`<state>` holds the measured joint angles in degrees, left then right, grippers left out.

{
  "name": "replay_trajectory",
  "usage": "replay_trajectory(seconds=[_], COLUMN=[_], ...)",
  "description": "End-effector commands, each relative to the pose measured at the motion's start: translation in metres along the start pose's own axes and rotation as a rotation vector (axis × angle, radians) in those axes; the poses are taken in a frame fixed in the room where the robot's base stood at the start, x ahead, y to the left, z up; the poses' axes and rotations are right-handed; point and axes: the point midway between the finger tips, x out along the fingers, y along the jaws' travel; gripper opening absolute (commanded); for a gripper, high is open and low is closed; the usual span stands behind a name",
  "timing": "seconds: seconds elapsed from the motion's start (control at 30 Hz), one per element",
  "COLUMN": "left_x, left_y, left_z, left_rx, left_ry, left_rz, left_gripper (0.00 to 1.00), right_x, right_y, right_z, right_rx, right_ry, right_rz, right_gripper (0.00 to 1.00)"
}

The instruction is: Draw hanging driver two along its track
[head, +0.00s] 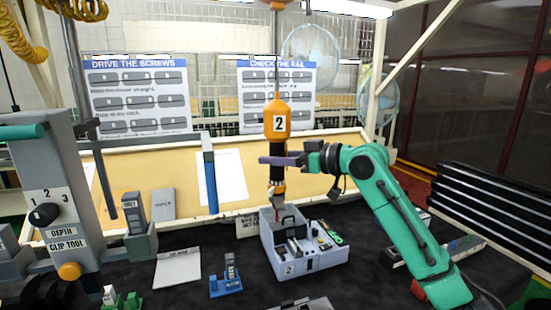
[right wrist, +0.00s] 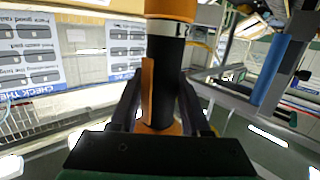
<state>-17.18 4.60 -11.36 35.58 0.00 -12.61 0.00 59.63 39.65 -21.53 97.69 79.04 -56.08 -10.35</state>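Hanging driver two (head: 275,118) is orange and black with a white "2" label. It hangs upright from a line, its tip above a grey tray (head: 310,262) also marked 2. My right gripper (head: 283,160) reaches in from the right at the black grip below the label. In the right wrist view the driver's black grip (right wrist: 167,75) stands between the two dark fingers (right wrist: 163,115), which appear closed on its sides; the exact contact is partly hidden. My left gripper does not show.
A grey depth clip tool (head: 60,200) with a dial stands at left. A blue hanging handle (head: 211,180) is left of the driver. A blue block holder (head: 228,282) and white card (head: 177,268) lie on the dark bench. Black bars (head: 490,205) are at right.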

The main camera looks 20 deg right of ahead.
Motion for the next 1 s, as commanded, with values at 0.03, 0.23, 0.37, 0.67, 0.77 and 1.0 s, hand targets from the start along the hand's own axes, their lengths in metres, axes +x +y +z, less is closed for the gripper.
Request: replay_trajectory(seconds=[0.03, 0.23, 0.37, 0.67, 0.77, 1.0], left_x=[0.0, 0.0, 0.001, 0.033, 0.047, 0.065], left_y=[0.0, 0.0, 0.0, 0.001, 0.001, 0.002], left_z=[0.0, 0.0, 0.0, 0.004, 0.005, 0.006], left_rx=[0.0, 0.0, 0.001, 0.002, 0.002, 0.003], left_ry=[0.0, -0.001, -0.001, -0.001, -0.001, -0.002], left_rz=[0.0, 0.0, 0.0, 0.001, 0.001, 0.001], left_gripper=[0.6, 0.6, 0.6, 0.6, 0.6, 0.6], right_x=[0.0, 0.0, 0.001, -0.051, -0.082, -0.137], right_y=[0.0, 0.0, 0.0, 0.001, 0.001, 0.0], right_z=[0.0, 0.001, 0.003, 0.009, 0.009, 0.004], right_rx=[0.0, 0.0, 0.002, -0.001, -0.002, -0.001], right_ry=[-0.001, -0.001, -0.005, -0.002, -0.001, -0.001], right_rz=[-0.001, -0.001, -0.001, 0.004, 0.005, 0.002], right_gripper=[0.65, 0.81, 0.81, 0.81, 0.81, 0.81])
